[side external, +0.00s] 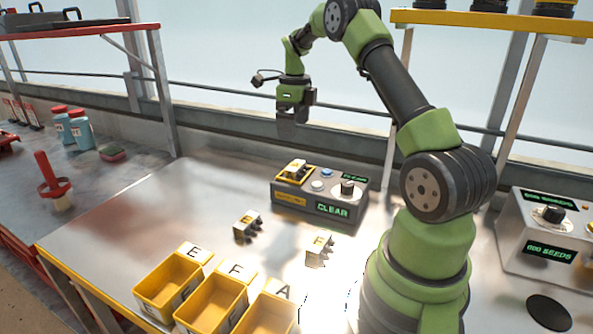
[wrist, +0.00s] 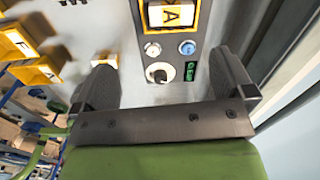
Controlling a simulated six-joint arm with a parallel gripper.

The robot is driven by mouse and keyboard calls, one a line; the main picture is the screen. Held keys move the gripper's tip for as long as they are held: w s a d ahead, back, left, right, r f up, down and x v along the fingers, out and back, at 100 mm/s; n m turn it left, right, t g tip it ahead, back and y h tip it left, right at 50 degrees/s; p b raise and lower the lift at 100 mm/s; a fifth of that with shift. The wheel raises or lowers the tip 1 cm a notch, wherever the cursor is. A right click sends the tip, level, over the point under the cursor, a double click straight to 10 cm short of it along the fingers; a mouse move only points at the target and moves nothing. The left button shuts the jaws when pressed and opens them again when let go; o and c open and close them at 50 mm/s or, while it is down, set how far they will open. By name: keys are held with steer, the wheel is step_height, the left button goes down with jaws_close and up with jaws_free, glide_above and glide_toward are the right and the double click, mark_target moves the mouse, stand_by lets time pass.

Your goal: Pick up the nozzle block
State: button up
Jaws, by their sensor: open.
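A nozzle block lettered A (side external: 295,170) sits in the yellow-framed seat on top of the grey control box (side external: 320,202). It also shows at the top of the wrist view (wrist: 171,15). A block lettered E (side external: 247,221) with dark nozzles stands on the table in front of the box. A pale block lettered F (side external: 319,246) stands to its right. My gripper (side external: 292,121) is open and empty, high above and behind the control box. In the wrist view its fingers (wrist: 164,62) are wide apart, with the box's knob between them.
Yellow bins lettered E (side external: 168,288), F (side external: 212,306) and A (side external: 266,318) stand at the table's front. A second machine (side external: 548,235) stands at the right. A rail (side external: 350,115) runs along the back wall. The table's left part is clear.

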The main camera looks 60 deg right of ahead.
steer(key=m, duration=0.2)
glide_above(298, 165)
steer(key=f, duration=0.6)
steer(key=shift+s+a, duration=0.2)
step_height(298, 165, down, 6)
steer(key=shift+w+d+r, duration=0.1)
steer(key=shift+w+d, duration=0.05)
steer(key=c, duration=1.1)
step_height(298, 165, up, 10)
steer(key=shift+r, duration=0.1)
steer(key=shift+c, duration=0.2)
